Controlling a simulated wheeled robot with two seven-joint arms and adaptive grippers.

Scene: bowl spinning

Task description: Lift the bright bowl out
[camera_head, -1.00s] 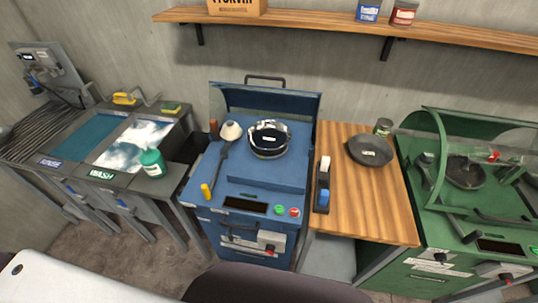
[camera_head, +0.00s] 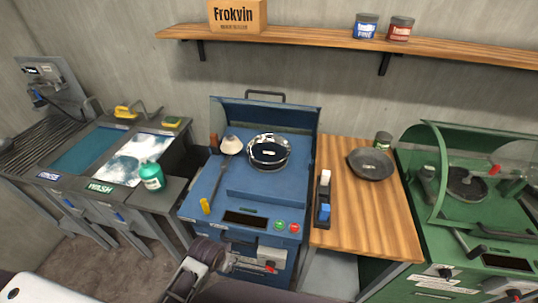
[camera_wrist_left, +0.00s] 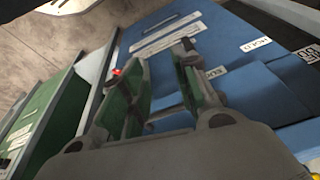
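The bright, shiny metal bowl (camera_head: 268,151) sits in the round opening on top of the blue machine (camera_head: 262,183), under its raised lid. A dark label shows inside it. My left gripper (camera_head: 222,262) is low in front of the blue machine, below and left of the bowl and well apart from it. In the left wrist view its two green-padded fingers (camera_wrist_left: 160,82) stand apart with nothing between them, in front of blue panels with white labels. The bowl cannot be made out in that view. My right gripper is not in view.
A dark bowl (camera_head: 371,163) lies on the wooden table (camera_head: 365,225). A green machine (camera_head: 440,205) is at right, wash basins (camera_head: 100,150) at left.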

